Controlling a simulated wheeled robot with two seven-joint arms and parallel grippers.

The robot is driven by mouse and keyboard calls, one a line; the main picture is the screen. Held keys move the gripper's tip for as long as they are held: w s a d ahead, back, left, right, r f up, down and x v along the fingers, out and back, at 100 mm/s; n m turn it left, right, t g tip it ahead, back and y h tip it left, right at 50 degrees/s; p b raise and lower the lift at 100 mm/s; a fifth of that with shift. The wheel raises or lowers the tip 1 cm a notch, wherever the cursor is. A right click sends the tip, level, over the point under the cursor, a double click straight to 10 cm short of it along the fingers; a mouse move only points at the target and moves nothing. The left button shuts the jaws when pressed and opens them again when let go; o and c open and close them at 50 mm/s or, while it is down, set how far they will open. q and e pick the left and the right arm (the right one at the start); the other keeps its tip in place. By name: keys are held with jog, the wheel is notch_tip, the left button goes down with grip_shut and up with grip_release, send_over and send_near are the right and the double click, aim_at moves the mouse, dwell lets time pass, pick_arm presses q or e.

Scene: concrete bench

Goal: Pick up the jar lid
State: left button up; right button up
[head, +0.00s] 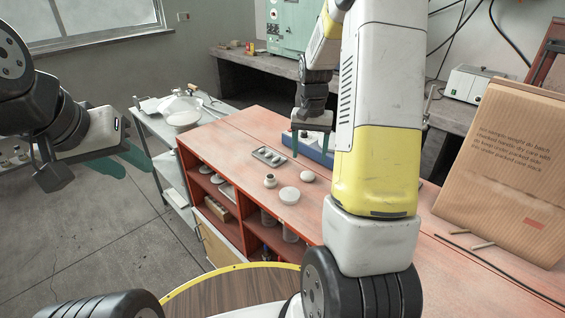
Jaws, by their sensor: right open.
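Several small pale pieces stand on the red-topped bench. A wide, pale round piece (289,195) sits near its left edge, and a smaller round piece (307,176) lies just behind it to the right. Either could be the jar lid; I cannot tell which. A small necked jar (270,181) stands just left of them. My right gripper (311,146) hangs fingers down, open and empty, above and behind these pieces. My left gripper (128,163) is out over the floor at the left, away from the bench; its jaw gap is unclear.
A grey tray with small round items (268,156) lies behind the jar. A blue box (316,153) stands near my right gripper. A large cardboard sheet (508,170) leans at the right. My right arm hides part of the bench, whose front right is mostly clear.

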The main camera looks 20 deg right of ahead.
aim_at(308, 174)
jog(key=f, duration=0.8)
jog(key=shift+w, duration=0.2)
jog(key=shift+c, duration=0.5)
jog(key=c, duration=1.3)
jog(key=shift+r, duration=0.15)
